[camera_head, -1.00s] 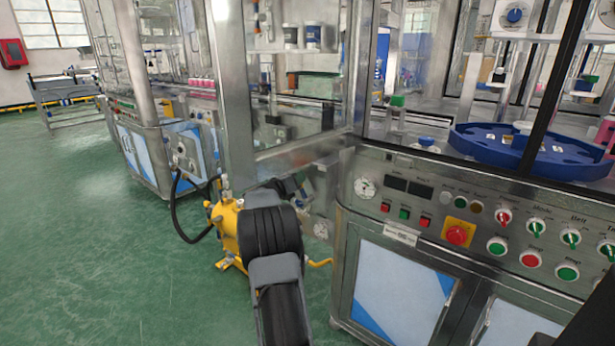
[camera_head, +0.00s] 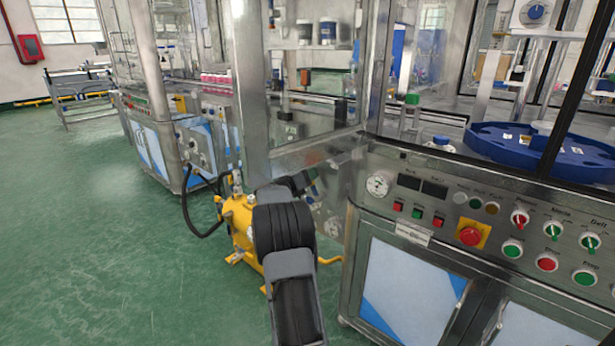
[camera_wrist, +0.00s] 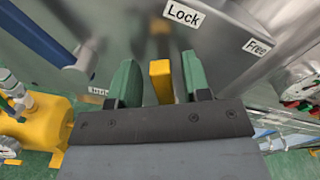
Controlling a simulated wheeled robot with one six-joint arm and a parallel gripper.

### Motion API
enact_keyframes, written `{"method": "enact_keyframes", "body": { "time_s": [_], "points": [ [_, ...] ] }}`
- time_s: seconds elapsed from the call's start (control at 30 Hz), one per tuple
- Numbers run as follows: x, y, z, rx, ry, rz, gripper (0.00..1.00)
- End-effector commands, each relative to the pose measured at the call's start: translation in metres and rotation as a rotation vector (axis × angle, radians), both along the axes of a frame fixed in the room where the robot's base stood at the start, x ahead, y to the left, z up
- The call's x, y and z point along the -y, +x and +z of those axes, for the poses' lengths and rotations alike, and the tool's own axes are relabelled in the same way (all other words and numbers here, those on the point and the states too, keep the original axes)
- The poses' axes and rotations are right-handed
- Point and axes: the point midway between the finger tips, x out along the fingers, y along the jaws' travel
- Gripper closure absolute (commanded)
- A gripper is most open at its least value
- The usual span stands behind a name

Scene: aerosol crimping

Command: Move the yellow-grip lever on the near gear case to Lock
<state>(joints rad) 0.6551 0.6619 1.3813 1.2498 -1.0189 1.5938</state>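In the wrist view, the yellow grip (camera_wrist: 160,81) of the lever stands upright between the two green fingers of my gripper (camera_wrist: 160,85). The fingers are apart, with a visible gap on each side of the grip. The lever's lower part is hidden behind the dark gripper body. Behind it is the metal face of the gear case (camera_wrist: 215,30). A Lock label (camera_wrist: 183,14) is above and slightly right of the grip, and a Free label (camera_wrist: 258,46) is farther right. A third label (camera_wrist: 97,91) at the left is partly covered. In the head view my arm hides the lever.
A yellow machine with a black hose (camera_head: 243,225) stands on the floor left of my arm; it also shows in the wrist view (camera_wrist: 35,122). The control panel (camera_head: 405,235) with buttons and a gauge is close on the right. Green floor (camera_head: 90,240) is open at the left.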

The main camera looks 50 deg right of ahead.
Motion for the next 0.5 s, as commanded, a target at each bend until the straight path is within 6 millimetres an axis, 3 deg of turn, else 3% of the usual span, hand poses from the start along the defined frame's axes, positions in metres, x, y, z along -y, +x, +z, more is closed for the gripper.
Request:
{"method": "enact_keyframes", "body": {
  "time_s": [0.27, 0.5],
  "points": [
    [-0.004, 0.0, -0.001, 0.002, 0.0, 0.0, 0.56],
    [-0.043, 0.002, -0.004, 0.004, -0.001, 0.002, 0.56]
  ]
}}
